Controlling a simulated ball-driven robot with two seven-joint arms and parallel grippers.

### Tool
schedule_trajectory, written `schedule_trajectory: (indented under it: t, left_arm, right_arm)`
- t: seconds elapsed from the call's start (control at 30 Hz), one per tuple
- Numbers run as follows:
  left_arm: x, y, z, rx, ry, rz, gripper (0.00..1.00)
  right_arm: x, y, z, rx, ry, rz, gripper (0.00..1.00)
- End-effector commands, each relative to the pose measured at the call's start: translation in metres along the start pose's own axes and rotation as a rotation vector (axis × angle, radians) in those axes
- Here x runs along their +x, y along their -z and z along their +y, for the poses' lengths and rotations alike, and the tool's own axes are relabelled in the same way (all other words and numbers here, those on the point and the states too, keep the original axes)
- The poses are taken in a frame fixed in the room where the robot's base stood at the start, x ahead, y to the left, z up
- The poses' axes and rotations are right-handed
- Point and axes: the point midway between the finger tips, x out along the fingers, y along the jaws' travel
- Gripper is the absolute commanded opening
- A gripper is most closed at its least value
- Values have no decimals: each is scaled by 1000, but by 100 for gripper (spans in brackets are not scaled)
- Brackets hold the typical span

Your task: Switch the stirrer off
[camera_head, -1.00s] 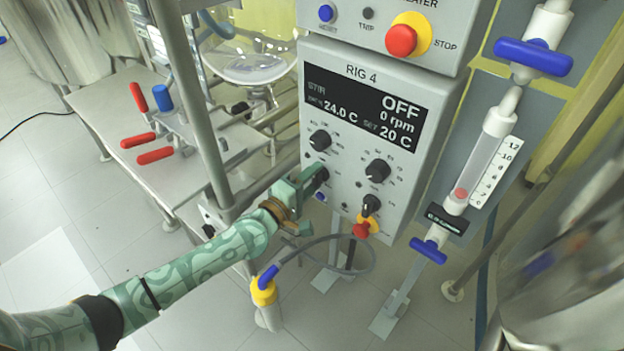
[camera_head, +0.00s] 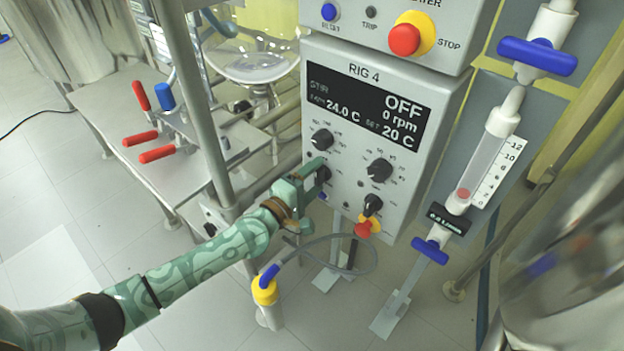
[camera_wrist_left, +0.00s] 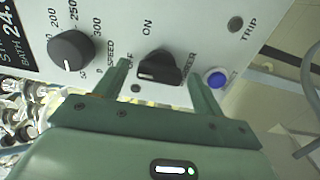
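The stirrer switch is a black knob with a raised bar, on the front of the grey RIG 4 box (camera_head: 290,125). In the left wrist view the knob (camera_wrist_left: 160,68) sits between labels reading ON and OFF. The box's display (camera_head: 365,110) reads STIR, OFF, 0 rpm, 24.0 C and SET 20 C. My left gripper (camera_head: 317,174) is at the panel's lower left, in front of this knob. In the left wrist view its two fingers (camera_wrist_left: 160,77) are spread either side of the knob, with gaps showing. My right gripper is out of view.
A blue button (camera_wrist_left: 216,78) lies beside one finger. Above is a heater box with a red STOP button (camera_head: 404,39). A metal post (camera_head: 205,120) stands left; a cable (camera_head: 374,255) loops below.

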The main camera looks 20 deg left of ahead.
Motion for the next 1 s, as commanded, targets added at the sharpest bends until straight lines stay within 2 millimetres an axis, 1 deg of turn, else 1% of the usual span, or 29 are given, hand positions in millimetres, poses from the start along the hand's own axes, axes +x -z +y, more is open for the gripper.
schedule_trajectory:
  t: [0.07, 0.13, 0.23, 0.37, 0.5, 0.6, 0.7, 0.83, 1.0]
  left_arm:
    - [-2, 0, 0, 1, 0, 0, 69]
    - [-8, 0, 0, 2, 1, 0, 69]
    - [-25, 0, 2, 2, 1, 0, 69]
    - [-59, 0, 3, 2, 2, -1, 69]
    - [-98, 0, 2, 3, 3, -1, 69]
    - [-123, 0, 2, 3, 2, -1, 69]
    - [-142, 0, 1, 0, 2, -1, 69]
    - [-157, 0, 0, 1, 1, 0, 69]
    - [-164, 0, 0, -1, 1, 0, 69]
  right_arm:
    - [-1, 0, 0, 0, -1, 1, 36]
    - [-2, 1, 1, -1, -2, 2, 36]
    - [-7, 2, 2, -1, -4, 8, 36]
    - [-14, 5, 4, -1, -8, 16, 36]
    - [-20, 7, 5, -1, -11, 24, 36]
    - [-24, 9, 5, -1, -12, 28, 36]
    - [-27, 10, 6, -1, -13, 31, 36]
    - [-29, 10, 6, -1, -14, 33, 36]
    - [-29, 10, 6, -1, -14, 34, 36]
